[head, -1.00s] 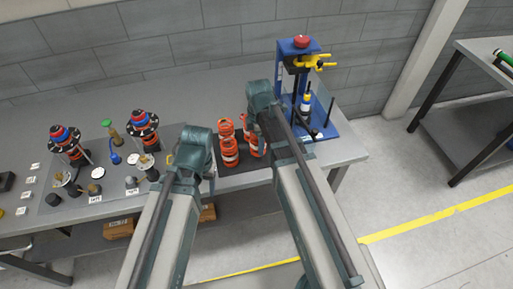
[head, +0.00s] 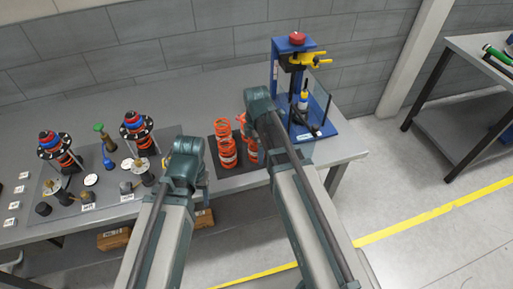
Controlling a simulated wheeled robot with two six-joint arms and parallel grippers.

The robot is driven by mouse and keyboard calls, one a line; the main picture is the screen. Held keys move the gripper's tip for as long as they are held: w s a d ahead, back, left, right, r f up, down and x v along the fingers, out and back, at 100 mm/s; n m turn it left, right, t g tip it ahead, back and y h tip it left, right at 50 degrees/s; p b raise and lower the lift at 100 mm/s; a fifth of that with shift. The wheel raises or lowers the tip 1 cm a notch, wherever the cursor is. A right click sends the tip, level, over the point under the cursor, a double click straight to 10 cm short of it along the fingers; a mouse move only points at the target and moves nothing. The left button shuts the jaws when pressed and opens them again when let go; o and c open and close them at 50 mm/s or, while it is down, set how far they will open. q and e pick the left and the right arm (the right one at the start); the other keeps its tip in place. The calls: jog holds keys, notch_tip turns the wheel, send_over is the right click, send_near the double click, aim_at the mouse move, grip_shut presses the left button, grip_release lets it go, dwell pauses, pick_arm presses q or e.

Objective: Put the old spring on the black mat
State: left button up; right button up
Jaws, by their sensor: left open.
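The black mat (head: 236,176) lies near the right part of the bench. Several orange springs (head: 227,152) stand on it, close together; I cannot tell which one is the old spring. More red-orange coils show inside the left strut assembly (head: 66,160) and the right strut assembly (head: 144,143). My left gripper (head: 172,160) is open, left of the black mat and just right of the right strut assembly, partly hidden by its own wrist. My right gripper (head: 256,116) is over the mat's right side; its fingers are hidden behind its arm.
A blue spring press (head: 297,85) with a red knob and yellow jaws stands right of the mat. A grey mat (head: 105,205) at left carries the struts, a green-topped part (head: 99,129), a blue part and small labelled pieces. A second table (head: 470,75) stands far right.

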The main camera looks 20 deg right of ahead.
notch_tip(320, 180, up, 12)
jog(key=p, duration=1.2)
pick_arm(q)
notch_tip(320, 180, up, 12)
jog(key=shift+r, duration=0.15)
pick_arm(e)
jog(key=s+a+m+h, duration=0.1)
jog(key=s+a+m, duration=0.9)
jog(key=s+m, duration=0.4)
jog(key=shift+s+a+r+m, duration=0.2)
jog(key=shift+a+m, duration=0.05)
jog(key=shift+m, duration=0.05)
pick_arm(q)
notch_tip(320, 180, down, 6)
jog(key=b, duration=0.5)
jog(key=shift+b, duration=0.35)
pick_arm(e)
notch_tip(320, 180, down, 6)
